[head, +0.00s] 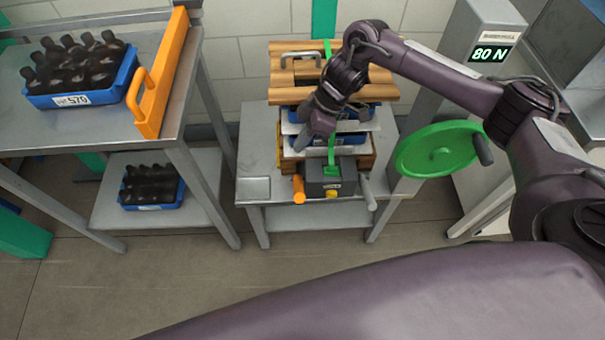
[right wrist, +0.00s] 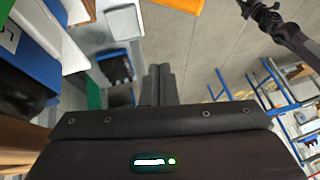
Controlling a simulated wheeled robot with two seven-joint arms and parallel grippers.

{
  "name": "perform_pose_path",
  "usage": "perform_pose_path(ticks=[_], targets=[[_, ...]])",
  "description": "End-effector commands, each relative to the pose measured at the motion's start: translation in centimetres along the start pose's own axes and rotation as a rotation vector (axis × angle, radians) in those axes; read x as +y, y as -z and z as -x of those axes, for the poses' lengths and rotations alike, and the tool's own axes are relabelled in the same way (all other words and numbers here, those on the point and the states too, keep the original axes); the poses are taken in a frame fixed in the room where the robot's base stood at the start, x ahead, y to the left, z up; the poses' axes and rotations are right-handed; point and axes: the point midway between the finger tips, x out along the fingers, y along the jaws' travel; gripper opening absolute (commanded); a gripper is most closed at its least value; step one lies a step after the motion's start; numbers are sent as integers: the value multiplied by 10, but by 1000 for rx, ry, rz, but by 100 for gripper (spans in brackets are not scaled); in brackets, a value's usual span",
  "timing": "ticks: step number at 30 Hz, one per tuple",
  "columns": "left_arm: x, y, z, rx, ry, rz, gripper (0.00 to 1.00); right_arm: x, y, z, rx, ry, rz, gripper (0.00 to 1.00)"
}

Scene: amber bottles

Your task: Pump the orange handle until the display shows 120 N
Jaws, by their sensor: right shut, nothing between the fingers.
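The orange handle (head: 298,190) sticks out at the left front of a dark tensioner box (head: 322,178) on the small grey table. A green strap (head: 331,152) runs up from the box over the stack. The display (head: 489,53) reads 80 N. My right gripper (head: 302,138) is above the stack's left side, behind and above the orange handle and apart from it. Its fingers (right wrist: 160,84) are together and empty in the right wrist view. A dark arm end, seemingly my left gripper (right wrist: 258,12), shows small at the top right there; its jaws are unclear.
The stack has wooden boards (head: 385,92) on top and a blue crate inside. A grey lever (head: 367,192) sits at the box's right. A green handwheel (head: 437,150) stands right of the table. A left bench holds a bottle crate (head: 70,98) and an orange rail (head: 165,75).

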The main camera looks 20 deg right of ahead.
Motion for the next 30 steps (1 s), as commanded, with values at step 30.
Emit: perform_pose_path(ticks=[30], targets=[[1, -4, -21, -2, -1, 0, 36, 0, -44, -23, -102, 28, -83, 0]])
